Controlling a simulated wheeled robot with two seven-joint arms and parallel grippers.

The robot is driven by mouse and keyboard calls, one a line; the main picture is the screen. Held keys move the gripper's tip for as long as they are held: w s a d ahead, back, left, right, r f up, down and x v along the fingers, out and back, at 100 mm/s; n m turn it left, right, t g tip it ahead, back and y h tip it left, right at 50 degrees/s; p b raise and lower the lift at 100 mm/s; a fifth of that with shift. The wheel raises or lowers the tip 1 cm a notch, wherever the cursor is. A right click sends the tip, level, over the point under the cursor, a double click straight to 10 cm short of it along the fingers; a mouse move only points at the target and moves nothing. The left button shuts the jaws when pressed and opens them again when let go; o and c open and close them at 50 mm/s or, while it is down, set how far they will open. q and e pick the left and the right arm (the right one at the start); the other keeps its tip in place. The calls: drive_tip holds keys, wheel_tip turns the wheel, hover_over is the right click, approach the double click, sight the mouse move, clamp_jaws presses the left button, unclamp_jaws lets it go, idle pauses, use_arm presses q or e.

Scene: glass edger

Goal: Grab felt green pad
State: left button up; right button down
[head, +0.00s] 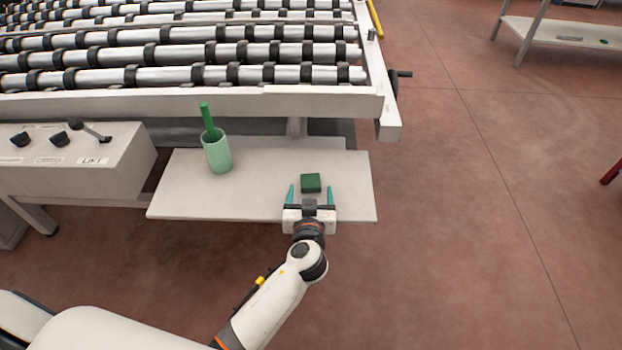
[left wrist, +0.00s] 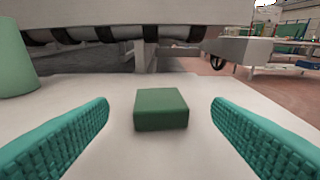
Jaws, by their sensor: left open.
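The green felt pad (head: 310,183) is a small dark green block lying flat on the white shelf (head: 262,203). In the left wrist view the pad (left wrist: 161,109) sits between and just beyond the teal fingertips, with a gap on both sides. My left gripper (head: 311,192) is open and empty, low over the shelf, its fingers pointing at the pad from the near side. In the left wrist view the left gripper (left wrist: 161,112) shows both fingers spread wide. My right gripper is not in view.
A light green cup (head: 218,155) with a dark green stick (head: 208,120) stands on the shelf to the left. A roller conveyor (head: 190,65) lies behind and above the shelf. A control box (head: 75,160) with knobs is at the left. Open floor (head: 470,220) lies to the right.

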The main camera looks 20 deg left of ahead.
sight(310, 182)
use_arm(q)
drive_tip(key=shift+x, duration=1.1)
drive_tip(key=p+x, duration=0.1)
drive_tip(key=x, duration=0.3)
drive_tip(key=shift+w+a+p, duration=0.15)
drive_tip(key=shift+w+p, duration=0.15)
drive_tip(key=shift+w, duration=0.05)
drive_tip(key=shift+w+f, duration=0.15)
drive_tip(key=shift+w, duration=0.15)
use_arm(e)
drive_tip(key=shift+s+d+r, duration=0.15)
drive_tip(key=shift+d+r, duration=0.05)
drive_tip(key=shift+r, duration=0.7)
use_arm(q)
drive_tip(key=shift+c, duration=0.2)
drive_tip(key=c, duration=1.1)
